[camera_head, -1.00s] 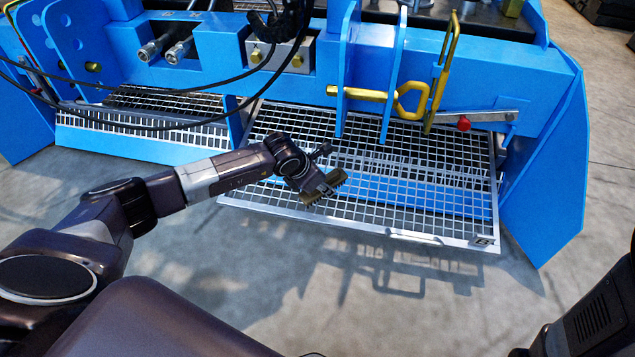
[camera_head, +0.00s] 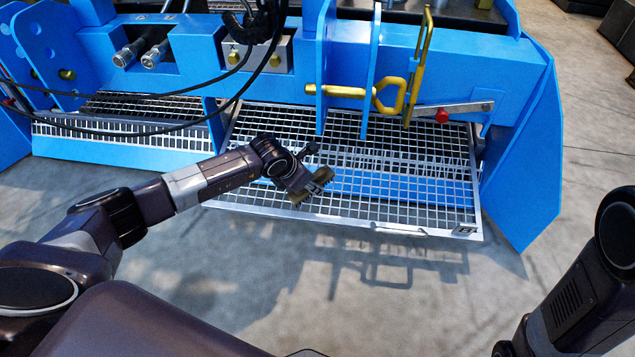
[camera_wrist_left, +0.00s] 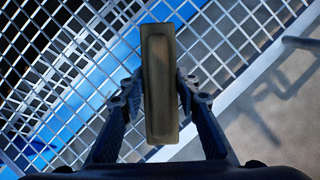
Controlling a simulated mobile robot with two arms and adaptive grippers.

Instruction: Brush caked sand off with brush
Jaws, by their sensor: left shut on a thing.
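My left gripper (camera_head: 302,186) is shut on a brush (camera_head: 320,180), over the front left part of the right sieve frame. In the left wrist view the brush (camera_wrist_left: 160,85) shows as a long brown block between the two dark fingers. Its bristles are hard to see there. The right sieve frame (camera_head: 300,214) is a silver metal grid set low under the blue machine, and it also shows in the left wrist view (camera_wrist_left: 262,62). I cannot tell whether the brush touches the grid. No caked sand is clearly visible. My right gripper is not in view.
A second sieve frame (camera_head: 110,137) lies to the left. Above are the blue beam (camera_head: 460,75), a yellow handle (camera_head: 390,96), a red knob (camera_head: 442,116) and black hoses (camera_head: 235,95). A blue side plate (camera_head: 525,165) stands at the right. The floor in front is bare.

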